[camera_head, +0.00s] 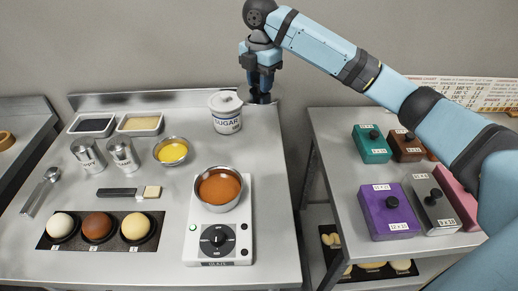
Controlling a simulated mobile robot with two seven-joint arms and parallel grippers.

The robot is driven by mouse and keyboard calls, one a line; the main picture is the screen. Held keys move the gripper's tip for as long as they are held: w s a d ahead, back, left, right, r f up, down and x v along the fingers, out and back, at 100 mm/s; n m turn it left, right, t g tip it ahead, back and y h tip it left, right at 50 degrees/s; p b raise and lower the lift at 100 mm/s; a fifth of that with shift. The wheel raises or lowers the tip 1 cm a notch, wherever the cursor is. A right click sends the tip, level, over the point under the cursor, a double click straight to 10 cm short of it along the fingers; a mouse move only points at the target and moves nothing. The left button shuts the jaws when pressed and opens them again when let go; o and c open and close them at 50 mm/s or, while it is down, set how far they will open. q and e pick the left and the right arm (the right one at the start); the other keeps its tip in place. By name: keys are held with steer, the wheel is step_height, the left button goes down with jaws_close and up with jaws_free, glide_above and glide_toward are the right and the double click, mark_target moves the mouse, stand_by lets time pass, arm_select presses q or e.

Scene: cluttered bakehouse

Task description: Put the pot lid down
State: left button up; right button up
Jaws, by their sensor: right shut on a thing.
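My right gripper (262,88) points down at the back right corner of the steel table, just right of and behind the white SUGAR pot (227,120). The SUGAR pot stands upright, with a pale top. A steel pan of brown glaze (219,188) sits uncovered on the white hot plate (217,252). My left gripper is not in view.
The steel table (278,240) also holds two trays, two shakers (122,154), a yellow bowl (173,150), a brush (130,193) and a dark tray of dough balls (48,243). Coloured boxes (390,210) stand on the right table. Bare steel lies right of the pot.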

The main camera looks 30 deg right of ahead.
step_height(320, 180, down, 20)
steer(key=shift+r+b, duration=0.1)
steer(key=shift+b, duration=0.2)
stand_by(0.3)
steer(key=o, duration=0.9)
steer(key=shift+o, duration=0.2)
steer(key=shift+r, duration=0.1)
step_height(320, 180, up, 12)
